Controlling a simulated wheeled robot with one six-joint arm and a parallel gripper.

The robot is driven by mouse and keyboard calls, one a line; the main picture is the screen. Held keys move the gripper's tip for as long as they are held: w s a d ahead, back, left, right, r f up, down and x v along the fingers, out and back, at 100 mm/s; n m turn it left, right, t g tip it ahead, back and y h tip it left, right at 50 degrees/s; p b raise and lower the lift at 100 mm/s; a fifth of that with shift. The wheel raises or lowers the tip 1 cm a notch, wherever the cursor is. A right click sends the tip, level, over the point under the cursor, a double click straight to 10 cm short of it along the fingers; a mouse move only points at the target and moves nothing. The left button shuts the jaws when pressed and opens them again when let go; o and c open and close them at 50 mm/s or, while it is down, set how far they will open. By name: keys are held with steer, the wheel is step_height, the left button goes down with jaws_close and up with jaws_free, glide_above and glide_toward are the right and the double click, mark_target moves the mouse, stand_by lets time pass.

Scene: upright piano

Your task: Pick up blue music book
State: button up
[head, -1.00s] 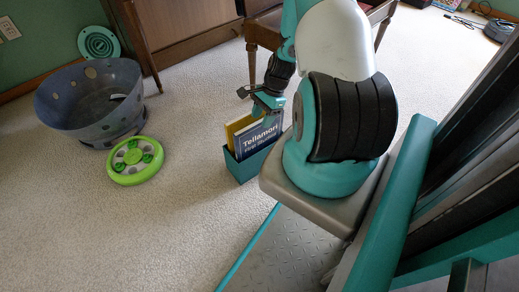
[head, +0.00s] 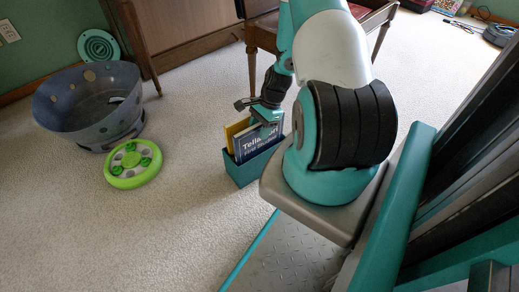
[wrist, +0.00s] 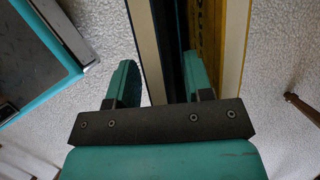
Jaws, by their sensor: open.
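The blue music book (head: 258,141) stands upright in a small teal holder (head: 240,173) on the carpet, with a yellow book (head: 236,128) beside it. My gripper (head: 262,112) is over the top of the books and hides part of the blue cover. In the wrist view my gripper (wrist: 160,85) is open, with one teal finger on each side of the upright book edges. The blue book shows as a dark band (wrist: 169,45) between the fingers, beside a pale edge. The yellow book (wrist: 207,40) shows to the right. Contact cannot be told.
A wooden bench (head: 262,38) stands just behind the holder. A grey-blue round bin (head: 85,105) and a green round toy (head: 133,163) are on the carpet to the left. Carpet between toy and holder is clear.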

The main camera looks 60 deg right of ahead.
jaws_close()
